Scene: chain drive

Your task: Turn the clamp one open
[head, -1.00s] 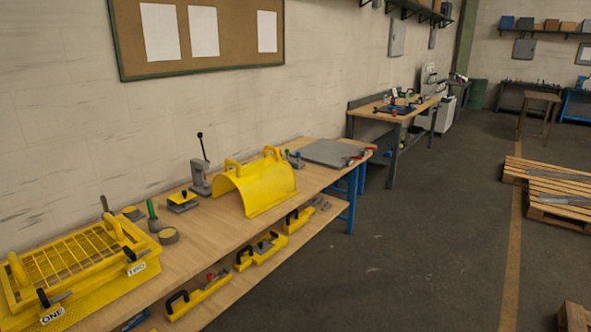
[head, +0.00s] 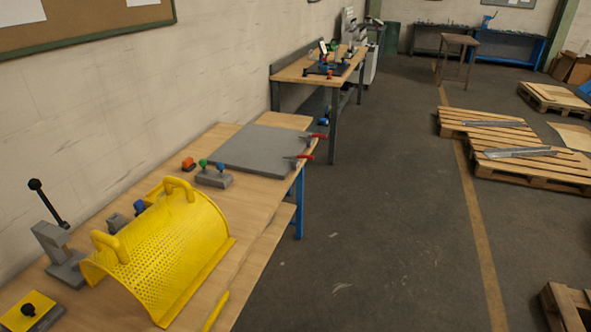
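The clamp labelled ONE is out of view in the current head view. The yellow grid guard that carried the labels ONE and TWO is out of view too. A yellow perforated curved cover (head: 165,252) with two handles stands on the wooden workbench (head: 105,223). Two red-handled clamps, an upper one (head: 318,136) and a lower one (head: 305,156), sit at the right edge of a grey plate (head: 258,148). No label can be read on them. Neither of my grippers shows.
A grey lever press (head: 58,250) and a yellow block with a black knob (head: 30,311) stand at the left. A grey block with coloured knobs (head: 213,177) sits behind the cover. Pallets (head: 530,160) lie at the right; the floor (head: 375,225) between is clear.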

